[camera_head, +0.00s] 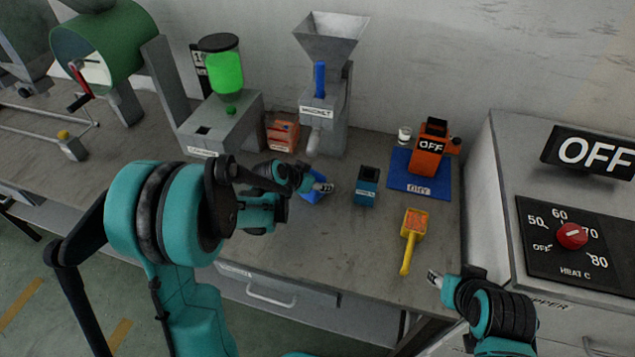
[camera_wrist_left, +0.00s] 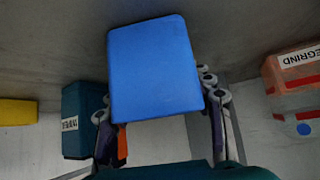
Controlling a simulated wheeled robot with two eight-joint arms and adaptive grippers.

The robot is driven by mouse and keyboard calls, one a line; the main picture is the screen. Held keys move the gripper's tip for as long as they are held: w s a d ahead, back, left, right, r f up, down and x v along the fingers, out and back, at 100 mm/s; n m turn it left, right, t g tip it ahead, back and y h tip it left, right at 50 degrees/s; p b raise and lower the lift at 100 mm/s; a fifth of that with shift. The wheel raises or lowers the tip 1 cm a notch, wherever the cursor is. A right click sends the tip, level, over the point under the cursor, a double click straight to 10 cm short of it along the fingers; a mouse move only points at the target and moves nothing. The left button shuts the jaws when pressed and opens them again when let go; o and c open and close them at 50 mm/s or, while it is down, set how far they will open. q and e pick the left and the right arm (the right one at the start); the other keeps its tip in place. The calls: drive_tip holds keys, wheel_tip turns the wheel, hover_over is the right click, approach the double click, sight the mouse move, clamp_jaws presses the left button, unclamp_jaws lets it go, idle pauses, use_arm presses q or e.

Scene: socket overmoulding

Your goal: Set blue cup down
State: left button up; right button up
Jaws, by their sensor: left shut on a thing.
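The blue cup (camera_head: 311,196) is at my left gripper (camera_head: 322,186), over the middle of the grey bench, partly hidden by the hand. In the left wrist view the blue cup (camera_wrist_left: 155,68) fills the centre, with the fingers of my left gripper (camera_wrist_left: 160,118) on both sides of it, shut on it. I cannot tell whether its underside touches the bench. My right gripper (camera_head: 435,279) is at the bench's front right edge, apart from the cup; its finger opening is too small to judge.
A dark teal container (camera_head: 366,188) stands just right of the cup. A yellow scoop (camera_head: 413,228) lies farther right. Behind are a hopper machine (camera_head: 322,120), an orange regrind box (camera_head: 282,134) and an orange device (camera_head: 429,160) on a blue mat (camera_head: 405,180). A heater cabinet (camera_head: 500,200) bounds the right.

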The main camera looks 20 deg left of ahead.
use_arm(q)
drive_tip(key=o, duration=1.1)
drive_tip(key=shift+r, duration=0.1)
drive_tip(key=p+v, duration=0.5)
drive_tip(key=v, duration=0.7)
drive_tip(key=s+d+r+n+y, duration=0.1)
drive_tip(key=s, duration=0.5)
drive_tip(key=s+r+n+y, duration=0.1)
drive_tip(key=s+r+n, duration=0.1)
drive_tip(key=s, duration=0.4)
drive_tip(key=s+d+r+n+g+y, duration=0.1)
drive_tip(key=s+r, duration=0.1)
drive_tip(key=s, duration=0.5)
drive_tip(key=shift+s+d+r+n+y, duration=0.1)
drive_tip(key=shift+d+r+n+y, duration=0.05)
drive_tip(key=shift+d+n+y, duration=0.2)
